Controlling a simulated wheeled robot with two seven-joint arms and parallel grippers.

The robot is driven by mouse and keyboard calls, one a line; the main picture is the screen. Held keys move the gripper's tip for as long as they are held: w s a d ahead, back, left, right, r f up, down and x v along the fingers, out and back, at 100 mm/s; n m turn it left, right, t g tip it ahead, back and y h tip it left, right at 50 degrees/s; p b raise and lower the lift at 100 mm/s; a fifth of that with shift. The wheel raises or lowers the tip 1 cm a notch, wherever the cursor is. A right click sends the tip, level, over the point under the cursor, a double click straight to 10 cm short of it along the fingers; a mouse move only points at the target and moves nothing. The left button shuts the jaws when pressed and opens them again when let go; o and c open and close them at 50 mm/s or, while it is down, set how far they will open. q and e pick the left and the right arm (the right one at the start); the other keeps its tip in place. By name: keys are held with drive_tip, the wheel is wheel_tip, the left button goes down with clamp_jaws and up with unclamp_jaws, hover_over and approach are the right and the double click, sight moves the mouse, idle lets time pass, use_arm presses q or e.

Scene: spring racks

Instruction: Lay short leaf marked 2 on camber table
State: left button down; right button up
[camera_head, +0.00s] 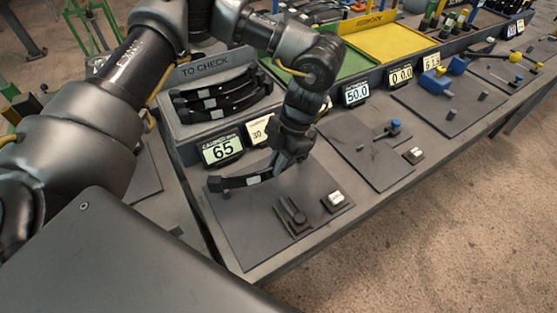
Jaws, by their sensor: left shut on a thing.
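My left gripper (282,162) is shut on a short dark curved leaf (232,183) with a pale label patch. The mark on the label is too small to read. The gripper holds the leaf over the back of the camber table, a flat dark plate (245,228) in front of a display reading 65 (222,149). I cannot tell whether the leaf touches the plate. The gripper partly hides the leaf's right end. My right gripper is not in view.
A TO CHECK tray (203,72) behind holds several dark leaves (222,98). The plate bears a small clamp-like fixture (292,212) and a white button (335,199). To the right are more plates, displays and green and yellow trays (385,42).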

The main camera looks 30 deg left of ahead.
use_arm(q)
drive_tip(key=shift+f+b, duration=0.65)
drive_tip(key=shift+f, duration=0.3)
drive_tip(key=shift+f+b, duration=1.7)
drive_tip(key=shift+f, duration=0.95)
drive_tip(key=shift+w+a, duration=0.3)
drive_tip(key=shift+a, duration=0.05)
drive_tip(key=shift+f, duration=0.2)
drive_tip(key=c, duration=1.5)
unclamp_jaws()
drive_tip(key=shift+o, duration=0.5)
